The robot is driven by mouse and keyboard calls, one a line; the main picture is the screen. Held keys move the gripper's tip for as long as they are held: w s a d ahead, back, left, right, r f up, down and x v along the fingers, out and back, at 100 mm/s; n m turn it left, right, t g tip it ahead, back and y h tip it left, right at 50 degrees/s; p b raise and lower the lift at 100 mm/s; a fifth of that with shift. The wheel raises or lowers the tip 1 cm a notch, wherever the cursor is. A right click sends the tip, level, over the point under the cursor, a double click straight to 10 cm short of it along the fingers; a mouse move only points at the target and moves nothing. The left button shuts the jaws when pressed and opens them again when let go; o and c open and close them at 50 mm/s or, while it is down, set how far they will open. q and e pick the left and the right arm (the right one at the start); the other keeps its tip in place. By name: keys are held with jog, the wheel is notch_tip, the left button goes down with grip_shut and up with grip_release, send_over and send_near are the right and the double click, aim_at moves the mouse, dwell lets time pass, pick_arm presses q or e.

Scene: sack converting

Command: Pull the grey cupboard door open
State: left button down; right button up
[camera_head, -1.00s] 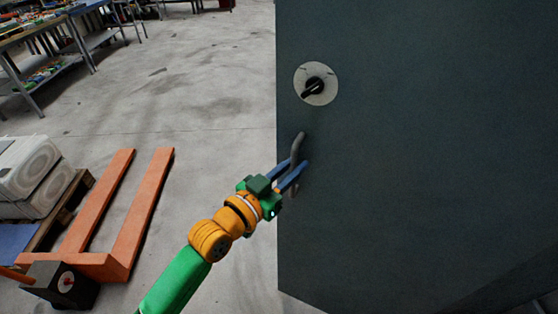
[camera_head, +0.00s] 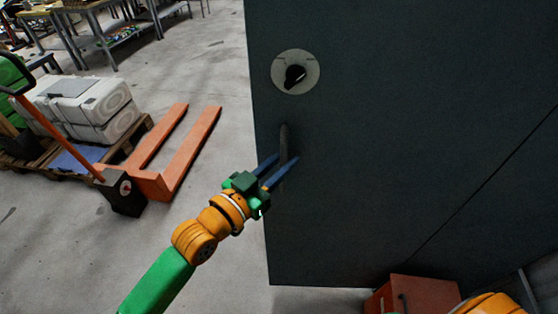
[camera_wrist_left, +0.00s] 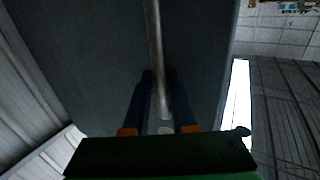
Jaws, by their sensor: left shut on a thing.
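The dark grey cupboard door (camera_head: 390,120) fills the middle and right of the head view. A round pale plate with a black rotary knob (camera_head: 296,73) sits near its left edge. Below it is the upright bar handle (camera_head: 284,138). My left gripper (camera_head: 281,168) is shut on the lower part of the handle, with one blue finger on each side. In the left wrist view the handle (camera_wrist_left: 154,45) runs down between the fingers (camera_wrist_left: 160,112), in front of the door (camera_wrist_left: 95,50). My right gripper is not in view.
A red box (camera_head: 415,295) is at the door's bottom right. Workbenches (camera_head: 110,25) stand at the back left. Bare floor (camera_head: 225,110) lies between jack and door.

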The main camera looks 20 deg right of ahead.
pick_arm(q)
jog(key=shift+s+r, duration=0.15)
jog(key=shift+s, duration=0.15)
jog(key=c, duration=0.8)
grip_release()
jog(key=shift+c, duration=0.2)
jog(key=shift+d, duration=0.1)
jog(key=b+v, duration=0.1)
jog(key=v, duration=0.6)
jog(key=shift+b, duration=0.3)
